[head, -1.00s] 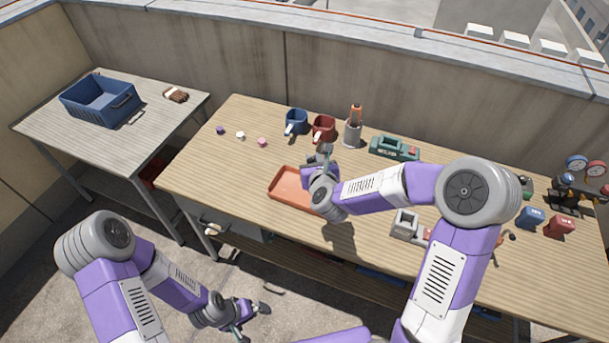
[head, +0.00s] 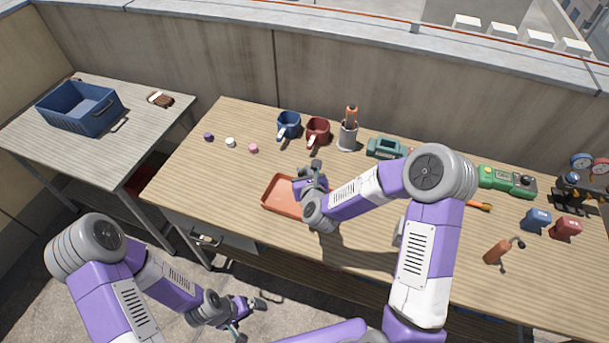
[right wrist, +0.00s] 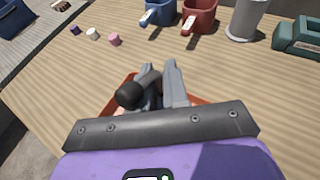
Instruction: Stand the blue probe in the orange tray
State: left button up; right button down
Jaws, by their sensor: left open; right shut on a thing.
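The orange tray (head: 272,204) lies on the wooden bench, partly covered by my right arm. My right gripper (head: 314,168) is over the tray's right side. In the right wrist view its fingers (right wrist: 162,82) are close together, shut on a dark thing with a round black end (right wrist: 130,95). The tray's orange rim (right wrist: 112,92) shows behind and beside them. No blue shows on the held thing, so I cannot tell whether it is the blue probe. My left gripper (head: 249,317) is open and empty, low in front of the bench.
Blue (head: 288,122) and red (head: 317,130) holders and a grey cup (head: 347,137) stand behind the tray. An orange-handled tool (head: 497,250) and blue (head: 537,219) and red (head: 565,228) blocks are at right. A blue crate (head: 80,112) is on the side table.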

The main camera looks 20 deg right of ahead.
jog(key=shift+f, duration=0.3)
jog(key=shift+f, duration=0.1)
jog(key=c, duration=1.1)
grip_release()
